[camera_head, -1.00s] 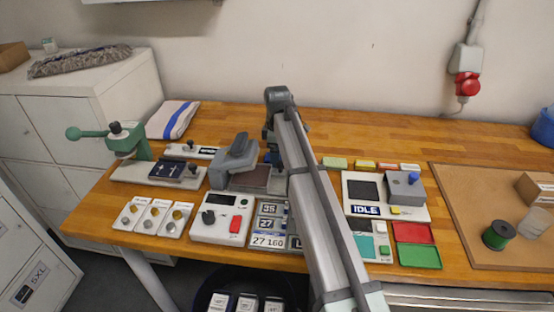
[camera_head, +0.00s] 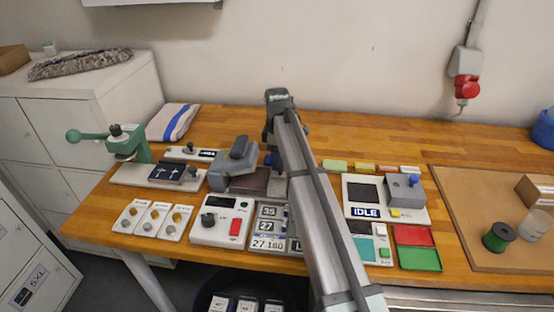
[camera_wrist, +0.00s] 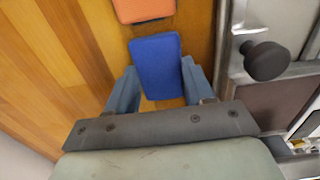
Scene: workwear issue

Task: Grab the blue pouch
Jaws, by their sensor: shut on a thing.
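The blue pouch (camera_wrist: 157,65) is a flat, rounded rectangle in the wrist view, over the wooden bench top. My gripper (camera_wrist: 159,72) is shut on it, with one finger along each of its long sides. Its far end sticks out beyond the fingertips. I cannot tell whether it touches the bench. In the head view, my arm hides most of the gripper and the area around the pouch.
An orange item (camera_wrist: 145,9) lies just beyond the pouch. A grey device with a dark knob (camera_wrist: 266,61) stands close on the right in the wrist view. In the head view, an IDLE machine (camera_head: 362,190) is right of my arm; the back of the bench (camera_head: 400,138) is clear.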

